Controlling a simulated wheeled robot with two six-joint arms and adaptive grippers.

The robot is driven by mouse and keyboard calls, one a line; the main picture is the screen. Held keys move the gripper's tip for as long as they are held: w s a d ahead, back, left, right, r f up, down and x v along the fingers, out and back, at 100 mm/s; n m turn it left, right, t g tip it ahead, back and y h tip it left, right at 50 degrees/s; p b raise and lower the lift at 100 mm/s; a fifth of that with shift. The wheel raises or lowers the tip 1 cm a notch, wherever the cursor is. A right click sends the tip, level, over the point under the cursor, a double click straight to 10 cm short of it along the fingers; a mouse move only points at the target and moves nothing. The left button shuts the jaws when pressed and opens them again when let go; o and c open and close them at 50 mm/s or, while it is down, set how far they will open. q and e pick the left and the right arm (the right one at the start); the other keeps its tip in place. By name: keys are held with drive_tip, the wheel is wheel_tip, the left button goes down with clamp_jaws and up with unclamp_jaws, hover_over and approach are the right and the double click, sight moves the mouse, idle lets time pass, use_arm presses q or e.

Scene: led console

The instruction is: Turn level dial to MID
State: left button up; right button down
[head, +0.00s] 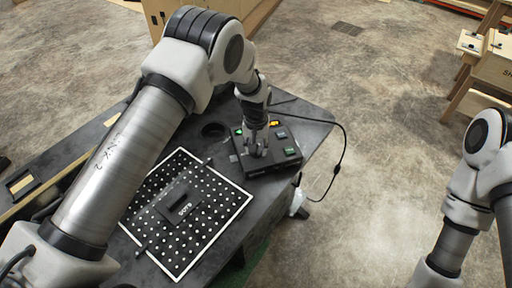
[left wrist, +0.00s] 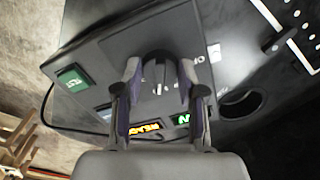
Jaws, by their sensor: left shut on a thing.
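The dark console (head: 276,160) sits on the right end of the black table in the head view. Its top face (left wrist: 108,48) fills the middle of the left wrist view. The black round level dial (left wrist: 158,62) is on that face, with small white marks around it that I cannot read clearly. My left gripper (head: 257,150) reaches down onto the console, and in the left wrist view its two fingers (left wrist: 159,78) are shut on the dial, one on each side. The dial's pointer is not clear. My right gripper is out of view.
The console has a green button (left wrist: 73,80), another button, and lit yellow (left wrist: 146,129) and green (left wrist: 181,119) displays. A white-dotted black board (head: 215,215) lies left of it. A round hole (head: 213,130) is in the tabletop. A black cable (head: 339,160) hangs off the right side.

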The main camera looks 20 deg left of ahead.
use_arm(q)
drive_tip(key=o, duration=1.1)
drive_tip(key=shift+s+f, duration=0.2)
drive_tip(key=shift+f, duration=0.05)
drive_tip(key=shift+o, duration=0.2)
drive_tip(key=shift+w, duration=0.15)
drive_tip(key=shift+r, duration=0.15)
wheel_tip(320, 180, up, 12)
